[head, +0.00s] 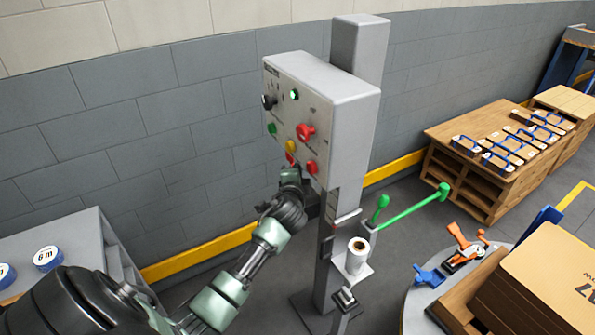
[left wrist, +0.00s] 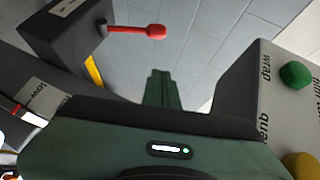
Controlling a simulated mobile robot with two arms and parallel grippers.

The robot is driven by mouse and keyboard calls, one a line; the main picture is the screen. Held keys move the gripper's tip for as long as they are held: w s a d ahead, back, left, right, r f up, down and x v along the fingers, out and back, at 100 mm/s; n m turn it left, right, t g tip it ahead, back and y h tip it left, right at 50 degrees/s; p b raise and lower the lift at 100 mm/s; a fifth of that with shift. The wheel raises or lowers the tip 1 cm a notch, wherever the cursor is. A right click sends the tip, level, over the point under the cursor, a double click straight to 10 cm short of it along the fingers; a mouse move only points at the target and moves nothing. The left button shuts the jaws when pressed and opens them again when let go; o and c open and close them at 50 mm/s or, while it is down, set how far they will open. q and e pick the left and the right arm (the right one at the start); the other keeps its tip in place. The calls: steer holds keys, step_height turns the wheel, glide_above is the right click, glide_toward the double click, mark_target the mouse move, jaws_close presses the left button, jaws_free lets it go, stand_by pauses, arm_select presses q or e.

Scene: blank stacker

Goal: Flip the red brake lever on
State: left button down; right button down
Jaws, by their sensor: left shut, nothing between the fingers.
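The red lever (left wrist: 145,31) shows in the left wrist view, sticking out sideways from a dark box (left wrist: 70,40) at the upper left. My left gripper (left wrist: 160,88) is shut and empty, below the lever in that picture and apart from it. In the head view my left gripper (head: 290,172) is in front of the lower part of the grey control box (head: 345,105). A small red part (head: 290,158) shows just above its tip; I cannot tell whether it is the lever. The dark box is largely hidden behind my arm there. My right gripper is not in view.
The panel carries a red knob (head: 305,131), a red button (head: 312,167), a yellow button (head: 291,146) and green buttons close to my gripper. A carton (head: 555,265) stands lower right.

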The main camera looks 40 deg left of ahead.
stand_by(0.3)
arm_select(q)
steer(key=s+d+f+n+g+h, duration=0.15)
steer(key=s+d+f, duration=0.25)
steer(key=s+f, duration=0.55)
steer(key=s+d+f+g+h, duration=0.2)
steer(key=s+d+f+g, duration=0.15)
steer(key=f, duration=1.15)
steer(key=s+d+f+n+g+h, duration=0.15)
steer(key=s+d+f, duration=0.4)
steer(key=f, duration=0.75)
steer(key=s+d+f+n+g+h, duration=0.1)
steer(key=s+f, duration=0.4)
steer(key=s, duration=0.7)
steer(key=s+d+f+n+g, duration=0.2)
steer(key=s+d+f, duration=0.2)
steer(key=s, duration=0.9)
steer(key=s+d+f+n+g+h, duration=0.1)
steer(key=s+f, duration=0.5)
steer(key=s, duration=0.6)
steer(key=shift+s+d+f+n+g+h, duration=0.3)
steer(key=shift+s+d+f+g, duration=0.1)
steer(key=shift+d+g, duration=0.45)
steer(key=shift+w, duration=0.1)
